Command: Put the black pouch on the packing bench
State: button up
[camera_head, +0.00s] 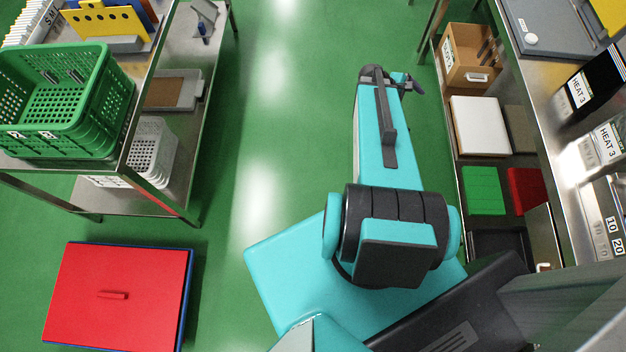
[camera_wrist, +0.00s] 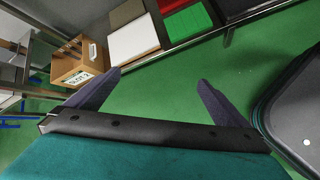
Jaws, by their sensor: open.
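A black pouch-like item (camera_head: 577,98) with a white "HEAT 3" label stands on the steel bench (camera_head: 548,122) at the right of the head view. I cannot tell whether this bench is the packing bench. My gripper (camera_wrist: 158,82) is open, with its two dark fingers spread wide and only green floor and the bench's lower shelf beyond them. In the head view my arm reaches forward over the aisle, left of the bench, with its end apart from the pouch. The pouch does not show in the wrist view.
A silver "HEAT 3" item (camera_head: 605,148) stands near the black one. The lower shelf holds a wooden box (camera_head: 470,70) and coloured boards. A left rack carries a green crate (camera_head: 110,95). A red-lidded box (camera_head: 115,320) lies on the floor. The aisle between is clear.

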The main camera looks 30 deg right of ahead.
jog(key=a+f+m+y, duration=0.15)
jog(key=a+f, duration=0.45)
jog(key=a, duration=0.6)
jog(key=s+a+f+m+y, duration=0.1)
jog(key=s+a+f+y, duration=0.1)
jog(key=a, duration=0.8)
jog(key=s+a+f+m+g+y, duration=0.1)
jog(key=s+a+f, duration=0.3)
jog(key=a, duration=0.7)
jog(key=s+a+f+m+g+y, duration=0.1)
jog(key=s+a+f+m+y, duration=0.1)
jog(key=a, duration=0.8)
jog(key=shift+s+a+f+y, duration=0.35)
jog(key=shift+s+f+y, duration=0.55)
jog(key=shift+s, duration=0.2)
jog(key=shift+m, duration=0.25)
jog(key=shift+g, duration=0.3)
notch_tip(320, 180, down, 4)
jog(key=b, duration=0.4)
jog(key=shift+s, duration=0.15)
